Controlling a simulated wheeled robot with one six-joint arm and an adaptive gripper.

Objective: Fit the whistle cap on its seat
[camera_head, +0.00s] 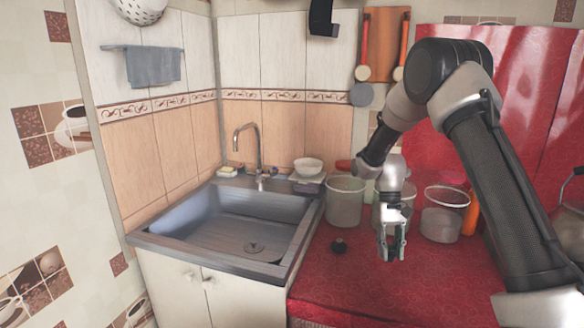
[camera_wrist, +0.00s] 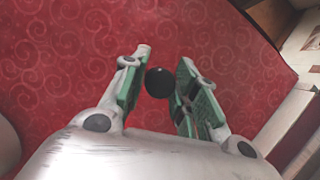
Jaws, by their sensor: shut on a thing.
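My gripper (camera_head: 391,246) is low over the red counter, fingers pointing down, in front of the clear containers. It is shut on a small black round thing, which I take to be the whistle cap (camera_wrist: 158,82), seen between the green finger pads in the wrist view. In the head view the fingers hide most of it. Another small dark round object (camera_head: 338,246) sits on the counter to the left of my gripper, apart from it. I cannot tell whether that is the seat.
The counter's edge shows at upper right in the wrist view.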

